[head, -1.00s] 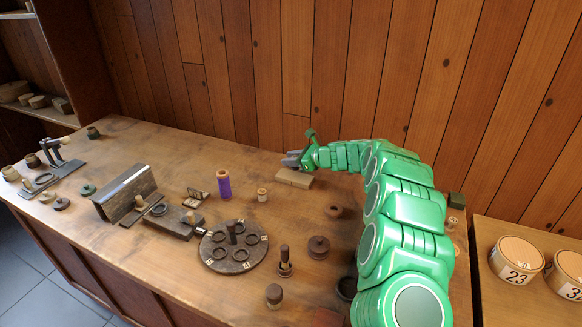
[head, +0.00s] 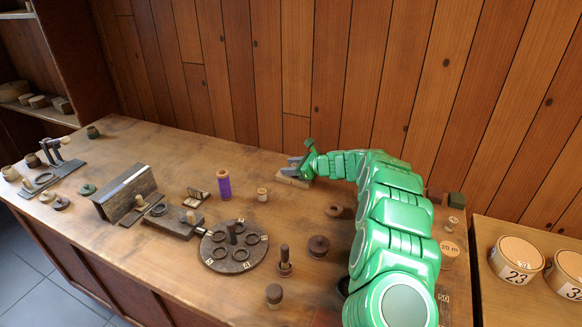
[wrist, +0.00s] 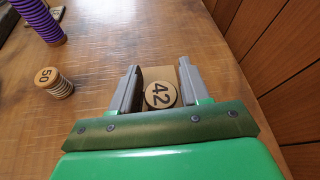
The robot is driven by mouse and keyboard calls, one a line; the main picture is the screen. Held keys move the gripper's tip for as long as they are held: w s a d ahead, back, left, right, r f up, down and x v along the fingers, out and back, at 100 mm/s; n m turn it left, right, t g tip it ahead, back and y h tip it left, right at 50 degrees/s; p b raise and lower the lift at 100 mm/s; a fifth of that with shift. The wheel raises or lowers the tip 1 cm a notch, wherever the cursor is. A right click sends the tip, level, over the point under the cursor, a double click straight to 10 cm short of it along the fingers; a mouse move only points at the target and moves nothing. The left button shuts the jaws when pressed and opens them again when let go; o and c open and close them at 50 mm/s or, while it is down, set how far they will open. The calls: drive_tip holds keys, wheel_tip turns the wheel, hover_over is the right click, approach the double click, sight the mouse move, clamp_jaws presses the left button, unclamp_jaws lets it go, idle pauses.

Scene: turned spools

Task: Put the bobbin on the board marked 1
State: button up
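My gripper (wrist: 160,88) is open in the wrist view. A pale wooden block (wrist: 152,74) lies between and under its fingers, with a round end marked 42 (wrist: 160,95) nearest the palm; contact with the fingers cannot be told. In the head view my gripper (head: 293,168) is low over this block (head: 292,181), near the back wall. A purple wound spool (head: 223,184) stands upright to the left. A small pale spool (head: 262,194), marked 50 in the wrist view (wrist: 52,82), stands nearer. The round dark board (head: 234,262) has ring recesses, a post and small labels I cannot read clearly.
A dark angled metal piece (head: 125,194) and a dark block (head: 172,222) stand to the left of the board. Numbered drums (head: 518,258) stand on the right.

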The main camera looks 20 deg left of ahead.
drive_tip(key=shift+o, duration=0.8)
drive_tip(key=shift+r, duration=0.2)
drive_tip(key=shift+d+r, duration=0.3)
drive_tip(key=shift+d, duration=0.3)
drive_tip(key=v, duration=1)
drive_tip(key=shift+d, duration=0.35)
drive_tip(key=shift+s+r, duration=0.1)
drive_tip(key=shift+s, duration=0.05)
